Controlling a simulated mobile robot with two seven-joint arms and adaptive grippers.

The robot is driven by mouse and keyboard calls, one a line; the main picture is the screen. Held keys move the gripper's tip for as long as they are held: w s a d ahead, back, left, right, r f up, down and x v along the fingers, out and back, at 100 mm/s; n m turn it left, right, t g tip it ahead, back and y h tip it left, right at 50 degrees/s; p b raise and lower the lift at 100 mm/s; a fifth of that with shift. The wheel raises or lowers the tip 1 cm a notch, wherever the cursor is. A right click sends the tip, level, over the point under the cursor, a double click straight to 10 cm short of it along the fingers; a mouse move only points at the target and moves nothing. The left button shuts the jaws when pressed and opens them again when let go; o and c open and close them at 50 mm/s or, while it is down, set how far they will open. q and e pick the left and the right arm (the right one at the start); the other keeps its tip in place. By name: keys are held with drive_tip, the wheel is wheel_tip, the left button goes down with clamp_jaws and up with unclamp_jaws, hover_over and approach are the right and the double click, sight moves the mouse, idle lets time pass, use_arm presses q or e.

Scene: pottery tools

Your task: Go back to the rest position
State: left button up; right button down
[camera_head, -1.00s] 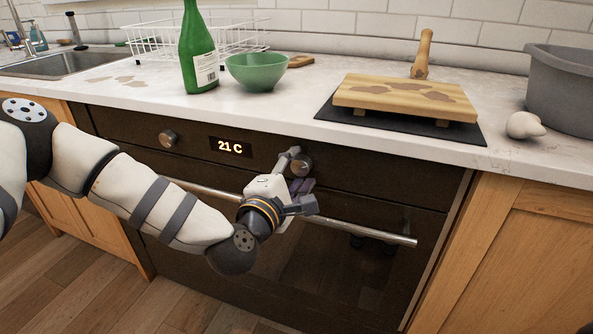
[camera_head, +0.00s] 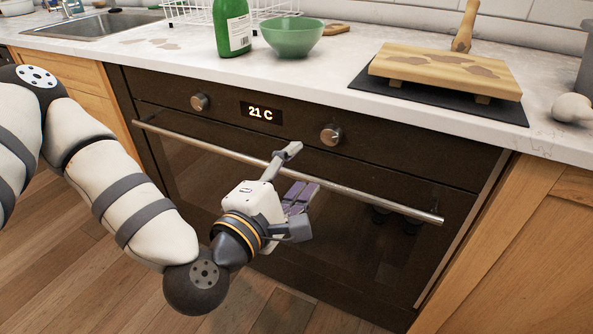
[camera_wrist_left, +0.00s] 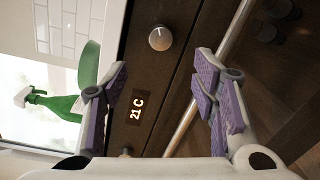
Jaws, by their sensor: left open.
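My left gripper (camera_head: 297,172) is open and empty in front of the oven door (camera_head: 220,175). In the head view one finger overlaps the metal oven handle (camera_head: 375,203). In the left wrist view the two purple-padded fingers (camera_wrist_left: 162,85) are spread wide, with the oven panel and handle (camera_wrist_left: 182,128) seen between them. The pads hold nothing; I cannot tell how far they are from the handle. The right knob (camera_head: 331,134) is beyond and above the gripper. My right gripper is not in view.
The display (camera_head: 261,112) reads 21 C. The white counter (camera_head: 340,70) above holds a green bottle (camera_head: 233,30), a green bowl (camera_head: 291,37), and a wooden board (camera_head: 445,71) on a black mat. The wooden floor (camera_head: 70,260) at lower left is clear.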

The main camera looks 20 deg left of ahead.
use_arm(q)
drive_tip(key=s+d+f+m+g+h+p, duration=0.25)
drive_tip(key=s+f+m+g, duration=0.25)
drive_tip(key=s+f, duration=0.3)
drive_tip(key=s+d+f+m+g+h+p, duration=0.1)
drive_tip(key=s+d+f+m+g+p, duration=0.1)
drive_tip(key=s+d+f+m+g, duration=0.45)
drive_tip(key=s+a+f+m+g+y+p, duration=0.1)
drive_tip(key=s+a+f+m+g, duration=0.1)
drive_tip(key=s, duration=0.6)
drive_tip(key=s+a+f+m+g+y+p, duration=0.1)
drive_tip(key=s+a+f+m+g+y, duration=0.1)
drive_tip(key=s+a, duration=0.5)
drive_tip(key=s+a+f+m+g+y+p, duration=0.1)
drive_tip(key=s+a+m+g, duration=0.3)
drive_tip(key=s, duration=0.7)
drive_tip(key=shift+a+f+m+y, duration=0.25)
drive_tip(key=shift+f+m+y, duration=0.1)
drive_tip(key=shift+f+m, duration=0.15)
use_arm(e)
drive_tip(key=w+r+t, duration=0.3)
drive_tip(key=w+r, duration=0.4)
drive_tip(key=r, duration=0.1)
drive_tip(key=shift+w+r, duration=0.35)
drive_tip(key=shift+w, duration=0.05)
